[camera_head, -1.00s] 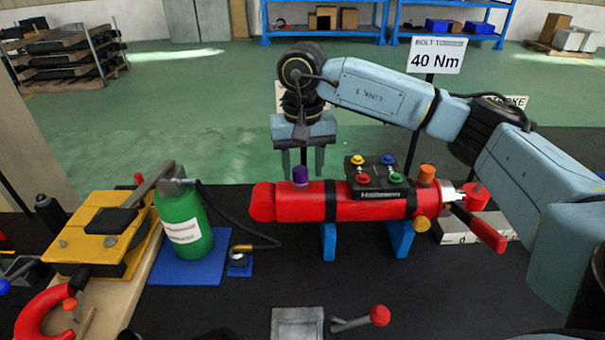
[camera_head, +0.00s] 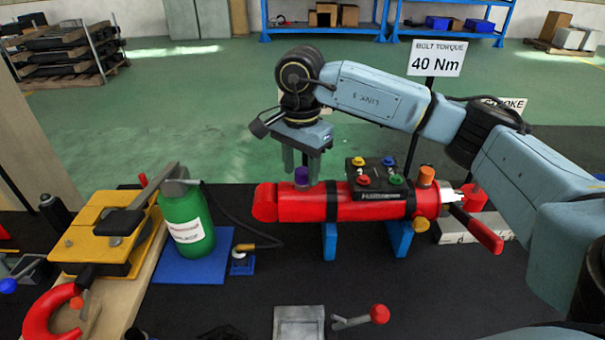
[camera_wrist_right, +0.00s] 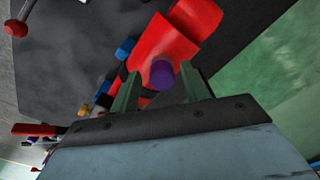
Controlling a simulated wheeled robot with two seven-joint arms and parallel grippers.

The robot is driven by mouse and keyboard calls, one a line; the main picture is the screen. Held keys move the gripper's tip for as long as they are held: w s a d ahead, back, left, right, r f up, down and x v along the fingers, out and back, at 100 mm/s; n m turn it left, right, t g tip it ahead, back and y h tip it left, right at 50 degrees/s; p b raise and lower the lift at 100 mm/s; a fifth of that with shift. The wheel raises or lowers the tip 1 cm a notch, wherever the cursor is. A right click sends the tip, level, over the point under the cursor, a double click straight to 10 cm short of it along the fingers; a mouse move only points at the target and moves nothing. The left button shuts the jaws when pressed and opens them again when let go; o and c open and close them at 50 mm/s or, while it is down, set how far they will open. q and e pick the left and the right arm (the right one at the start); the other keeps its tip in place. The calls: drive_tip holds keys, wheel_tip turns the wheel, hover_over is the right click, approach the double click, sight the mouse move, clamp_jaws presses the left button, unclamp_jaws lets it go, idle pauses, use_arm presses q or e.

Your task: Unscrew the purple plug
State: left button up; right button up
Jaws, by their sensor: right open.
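The purple plug (camera_head: 302,176) stands upright on top of the red cylinder (camera_head: 345,203), near its left end. The cylinder lies level on blue supports. My right gripper (camera_head: 302,170) points down at the plug, with its two fingers apart. In the right wrist view the purple plug (camera_wrist_right: 162,74) shows between the two open fingertips (camera_wrist_right: 160,85), against the red cylinder (camera_wrist_right: 165,52). I cannot tell whether the fingers touch the plug. My left gripper is not in view.
An orange plug (camera_head: 427,175) and a black box (camera_head: 375,178) with coloured buttons sit along the cylinder. A green bottle (camera_head: 187,225) with a black hose stands to the left. A sign (camera_head: 436,58) reads 40 Nm.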

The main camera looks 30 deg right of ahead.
drive_tip(key=m, duration=0.3)
drive_tip(key=shift+w+p, duration=0.1)
drive_tip(key=shift+p, duration=0.2)
drive_tip(key=m+p, duration=0.1)
drive_tip(key=m, duration=0.4)
drive_tip(key=shift+w, duration=0.1)
drive_tip(key=m, duration=0.3)
drive_tip(key=shift+w, duration=0.1)
drive_tip(key=m+p, duration=0.1)
drive_tip(key=m, duration=0.2)
drive_tip(key=shift+w+m+p, duration=0.1)
drive_tip(key=shift+m+p, duration=0.25)
drive_tip(key=shift+m, duration=0.65)
drive_tip(key=shift+s+d, duration=0.25)
